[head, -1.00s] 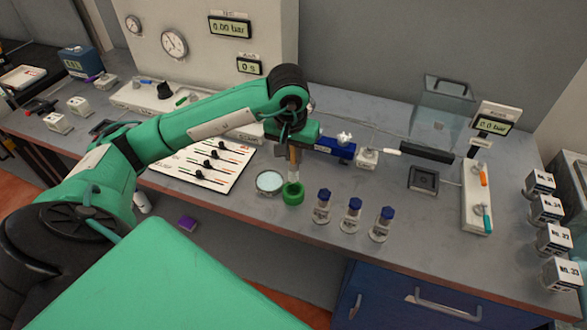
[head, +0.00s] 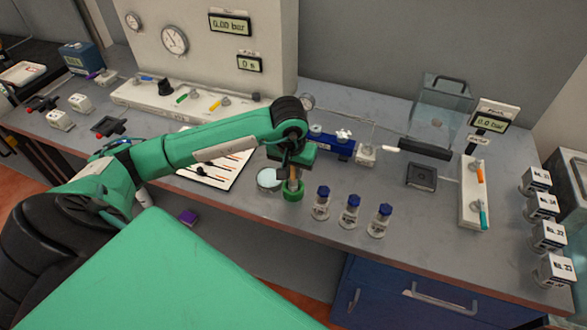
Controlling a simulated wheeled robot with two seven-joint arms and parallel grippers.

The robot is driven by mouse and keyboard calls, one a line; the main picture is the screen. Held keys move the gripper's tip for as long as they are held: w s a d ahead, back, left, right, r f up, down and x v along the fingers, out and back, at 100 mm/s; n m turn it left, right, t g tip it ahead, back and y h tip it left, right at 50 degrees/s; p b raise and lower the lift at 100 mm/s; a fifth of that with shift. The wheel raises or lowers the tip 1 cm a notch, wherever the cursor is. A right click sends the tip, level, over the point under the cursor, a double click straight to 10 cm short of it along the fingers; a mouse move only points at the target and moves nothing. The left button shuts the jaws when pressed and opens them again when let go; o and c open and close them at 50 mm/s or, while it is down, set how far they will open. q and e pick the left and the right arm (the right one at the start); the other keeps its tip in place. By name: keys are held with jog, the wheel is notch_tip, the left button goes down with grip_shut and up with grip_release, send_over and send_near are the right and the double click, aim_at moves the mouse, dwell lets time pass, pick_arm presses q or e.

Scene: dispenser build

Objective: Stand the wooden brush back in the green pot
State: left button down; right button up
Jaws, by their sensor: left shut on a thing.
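The green pot (head: 292,195) is a small ring-like cup on the grey bench, left of several blue-capped vials. The wooden brush (head: 295,174) is upright, its lower part directly over or inside the pot's opening; I cannot tell how deep it sits. My left gripper (head: 291,164) comes down from above and is shut on the brush, hiding its upper part. The gripper is close above the pot. My right gripper is not in view.
A round glass dish (head: 268,179) is beside the pot on the left. Blue-capped vials (head: 350,212) stand to its right, near the bench's front edge. A blue device (head: 333,146) lies behind. A white panel with sliders (head: 215,172) is partly under my arm.

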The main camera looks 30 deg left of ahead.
aim_at(292, 183)
pick_arm(q)
jog(key=c, duration=1.4)
grip_release()
jog(key=shift+f, duration=0.1)
jog(key=shift+o, duration=0.2)
jog(key=shift+r+p, duration=0.3)
jog(key=shift+p, duration=0.05)
jog(key=shift+r+b, duration=0.3)
jog(key=shift+b, duration=0.1)
notch_tip(292, 183, up, 11)
jog(key=s+b, duration=0.1)
jog(key=b, duration=0.2)
jog(key=shift+s+d, duration=0.2)
jog(key=shift+s, duration=0.2)
